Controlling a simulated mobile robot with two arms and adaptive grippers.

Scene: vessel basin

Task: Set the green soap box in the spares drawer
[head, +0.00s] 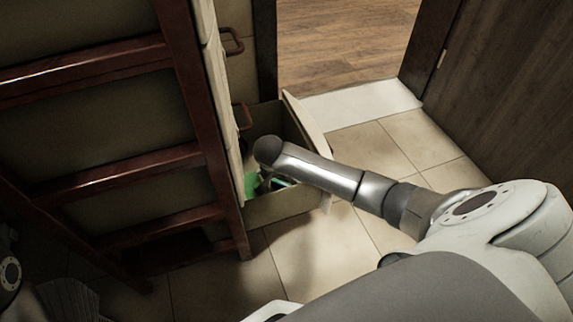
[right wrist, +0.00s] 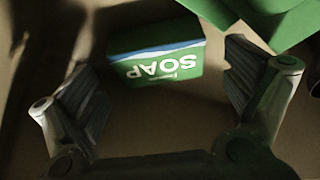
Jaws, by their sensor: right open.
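The green soap box (right wrist: 160,66), with white "SOAP" lettering upside down and a blue and white edge, shows in the right wrist view between and beyond my right fingers. My right gripper (right wrist: 160,60) is open, one finger on each side of the box, with gaps to both. In the head view my right arm reaches down into the open drawer (head: 284,205), and the gripper is mostly hidden. A bit of green (head: 251,183) shows inside the drawer there. I cannot tell whether this is the spares drawer.
Another green object (right wrist: 275,20) is at the upper right of the right wrist view. Drawers with red handles (head: 231,42) are above the open one. A dark red wooden frame (head: 190,90) stands left of it. Tiled floor (head: 375,150) is clear at right.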

